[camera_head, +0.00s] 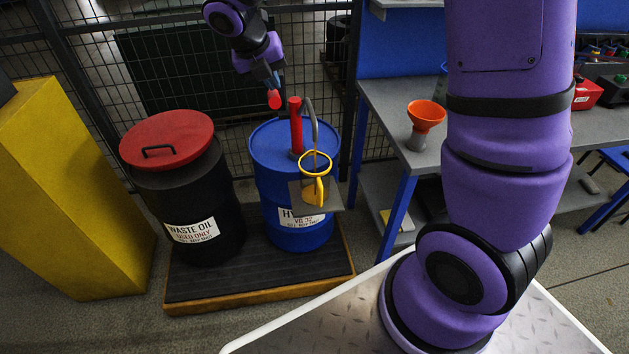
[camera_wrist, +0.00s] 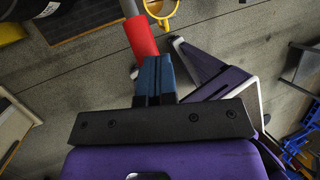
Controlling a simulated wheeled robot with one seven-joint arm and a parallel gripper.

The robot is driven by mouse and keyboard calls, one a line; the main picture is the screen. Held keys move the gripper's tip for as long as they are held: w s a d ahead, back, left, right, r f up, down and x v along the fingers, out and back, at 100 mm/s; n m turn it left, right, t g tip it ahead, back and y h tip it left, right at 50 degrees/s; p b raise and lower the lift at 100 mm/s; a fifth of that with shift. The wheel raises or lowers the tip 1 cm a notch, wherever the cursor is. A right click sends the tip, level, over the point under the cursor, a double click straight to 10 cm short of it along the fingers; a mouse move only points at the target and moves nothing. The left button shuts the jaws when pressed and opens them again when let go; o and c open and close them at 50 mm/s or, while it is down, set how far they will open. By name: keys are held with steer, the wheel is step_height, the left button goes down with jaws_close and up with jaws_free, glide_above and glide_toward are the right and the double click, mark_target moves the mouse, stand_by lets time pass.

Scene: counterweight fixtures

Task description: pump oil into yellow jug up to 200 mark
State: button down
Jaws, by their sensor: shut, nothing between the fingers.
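The yellow jug (camera_head: 313,190) hangs or stands at a small grey shelf on the front of the blue oil drum (camera_head: 275,147), below the grey curved spout (camera_head: 314,120) of the red hand pump (camera_head: 296,130). Its marks and oil level cannot be read. Part of the jug also shows at the top of the wrist view (camera_wrist: 174,22). My gripper (camera_head: 273,86) is shut and empty above the drum, left of the pump. A red grip (camera_head: 275,100) is right at its fingertips; in the wrist view the grip (camera_wrist: 141,36) meets a grey rod. I cannot tell whether they touch.
A black waste oil drum (camera_head: 190,210) with a red lid stands left of the blue drum on a low pallet (camera_head: 255,281). A yellow post (camera_head: 70,190) is far left. A bench with an orange funnel (camera_head: 426,114) is right. Wire fencing is behind.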

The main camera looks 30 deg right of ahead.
step_height(320, 180, down, 13)
step_height(320, 180, up, 13)
steer(key=shift+r, duration=0.1)
stand_by(0.8)
stand_by(0.4)
steer(key=shift+f, duration=5.65)
step_height(320, 180, up, 11)
steer(key=shift+r, duration=0.1)
